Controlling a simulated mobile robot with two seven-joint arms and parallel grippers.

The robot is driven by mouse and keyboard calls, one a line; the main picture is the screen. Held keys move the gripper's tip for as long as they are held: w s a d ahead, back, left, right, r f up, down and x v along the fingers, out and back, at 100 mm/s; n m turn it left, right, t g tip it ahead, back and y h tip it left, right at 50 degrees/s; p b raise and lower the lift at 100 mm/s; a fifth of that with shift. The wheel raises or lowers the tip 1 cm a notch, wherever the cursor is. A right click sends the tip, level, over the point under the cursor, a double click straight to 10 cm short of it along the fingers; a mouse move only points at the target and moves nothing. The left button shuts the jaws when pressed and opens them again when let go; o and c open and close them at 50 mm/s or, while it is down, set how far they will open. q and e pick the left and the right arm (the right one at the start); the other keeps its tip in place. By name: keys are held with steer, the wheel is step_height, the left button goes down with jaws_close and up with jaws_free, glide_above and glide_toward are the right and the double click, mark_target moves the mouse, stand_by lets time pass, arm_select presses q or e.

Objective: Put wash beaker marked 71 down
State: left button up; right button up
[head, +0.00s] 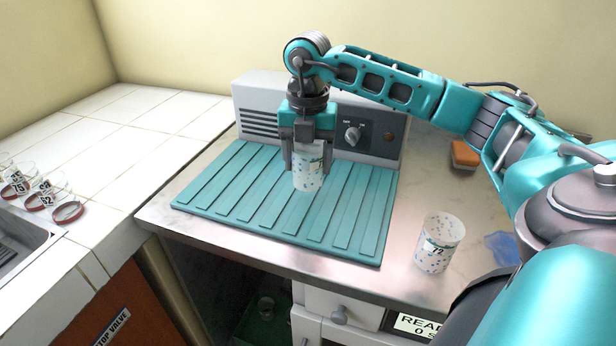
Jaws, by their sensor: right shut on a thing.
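A white beaker with coloured specks (308,172) is between the fingers of my right gripper (308,150), which is shut on it. Its label is hidden by the gripper, so I cannot read its number here. The beaker is upright over the ribbed teal mat (230,212), near the back of the mat. I cannot tell whether its base touches the mat. A second speckled beaker (436,252), labelled with what looks like 72, stands upright on the metal counter to the right of the mat. My left gripper is not in view.
A grey control unit with a knob (378,138) stands behind the mat. An orange sponge (465,155) and a blue crumpled thing (502,248) lie to the right. Several numbered glasses (52,187) stand by the sink at far left. The mat's front is clear.

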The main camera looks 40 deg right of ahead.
mark_target(308, 177)
step_height(308, 177, down, 4)
steer(key=shift+r, duration=0.15)
steer(key=shift+f, duration=0.25)
steer(key=shift+f+b, duration=0.15)
steer(key=shift+b, duration=0.15)
steer(key=o, duration=1.1)
steer(key=shift+c, duration=0.2)
